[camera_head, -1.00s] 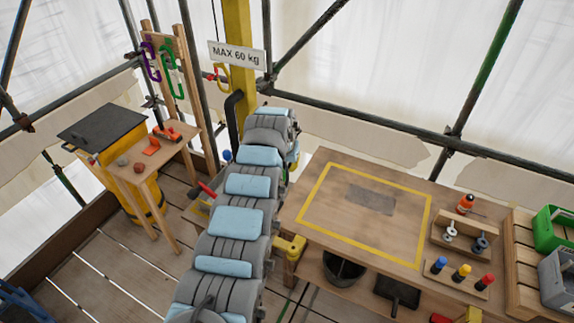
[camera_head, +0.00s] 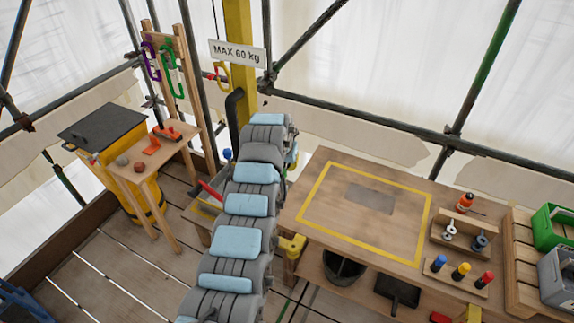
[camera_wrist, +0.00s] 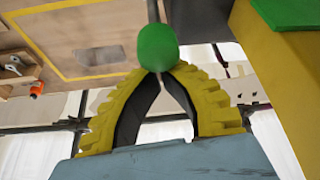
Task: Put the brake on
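In the wrist view, my gripper (camera_wrist: 168,72) has yellow ribbed fingers with black pads that converge to a point. A green rounded knob (camera_wrist: 157,47) overlaps the fingertips and hides where they meet; I cannot tell whether they touch it. In the head view, my grey and light-blue arm hides most of my gripper and the equipment behind it. A red lever handle (camera_head: 210,190) and a blue knob (camera_head: 227,154) show just left of the arm. Which part is the brake is not clear from these frames.
A yellow post (camera_head: 237,60) with a "MAX 60 kg" sign (camera_head: 237,53) rises behind the arm. A workbench (camera_head: 335,205) with a yellow outline stands to the right, with coloured pegs and an orange bottle (camera_head: 465,203). A small wooden stand (camera_head: 145,165) is at left.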

